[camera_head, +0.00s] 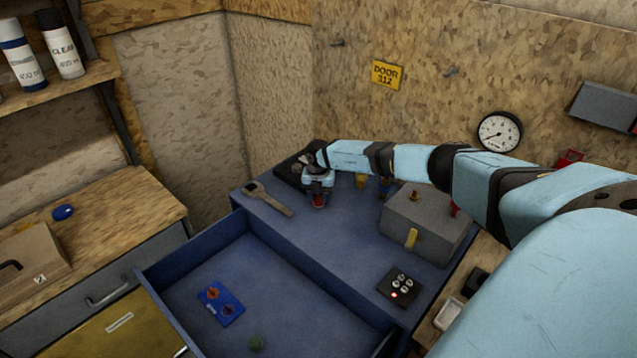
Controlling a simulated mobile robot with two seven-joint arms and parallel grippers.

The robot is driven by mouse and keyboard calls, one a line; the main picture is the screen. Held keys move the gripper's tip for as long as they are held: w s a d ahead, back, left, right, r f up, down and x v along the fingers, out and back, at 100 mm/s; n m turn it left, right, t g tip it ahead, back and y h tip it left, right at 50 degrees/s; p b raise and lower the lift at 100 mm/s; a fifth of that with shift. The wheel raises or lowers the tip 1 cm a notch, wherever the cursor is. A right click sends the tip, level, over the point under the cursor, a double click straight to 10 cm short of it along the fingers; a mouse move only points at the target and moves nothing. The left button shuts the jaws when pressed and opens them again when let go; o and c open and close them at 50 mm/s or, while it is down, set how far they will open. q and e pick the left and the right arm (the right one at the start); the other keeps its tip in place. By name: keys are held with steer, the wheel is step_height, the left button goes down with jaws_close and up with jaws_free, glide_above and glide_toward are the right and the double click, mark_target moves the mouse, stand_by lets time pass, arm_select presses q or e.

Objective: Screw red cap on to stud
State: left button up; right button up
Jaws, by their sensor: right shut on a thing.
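My right arm reaches in from the right across the blue workbench top (345,235). Its gripper (318,202) points down near the back left of the bench, beside a dark block or tray (292,168). The gripper is shut on a small red thing, seemingly the red cap (319,199), mostly hidden between the fingers. I cannot make out for certain which thing is the stud. A small brass piece (415,195) stands on top of a grey box (425,222) to the right. My left gripper is not in view.
An adjustable wrench (270,200) lies left of the gripper. A black panel with several round knobs and a red light (400,287) is at the front right.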

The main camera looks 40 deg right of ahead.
steer(key=m+p, duration=0.1)
steer(key=m, duration=0.1)
steer(key=m+p, duration=0.2)
steer(key=m, duration=0.1)
steer(key=shift+r+m+p, duration=0.3)
steer(key=shift+r, duration=0.05)
steer(key=o, duration=0.7)
steer(key=shift+f+m, duration=0.35)
steer(key=shift+m, duration=0.05)
steer(key=shift+c, duration=0.2)
steer(key=o, duration=0.4)
steer(key=shift+b, duration=0.3)
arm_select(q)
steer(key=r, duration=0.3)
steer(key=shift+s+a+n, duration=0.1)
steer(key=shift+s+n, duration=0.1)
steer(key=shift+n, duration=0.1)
arm_select(e)
steer(key=shift+o, duration=0.2)
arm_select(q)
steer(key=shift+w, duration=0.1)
arm_select(e)
steer(key=shift+r, duration=0.1)
steer(key=shift+r, duration=0.3)
arm_select(q)
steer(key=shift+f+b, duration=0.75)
steer(key=shift+b, duration=0.35)
arm_select(e)
step_height(320, 180, up, 13)
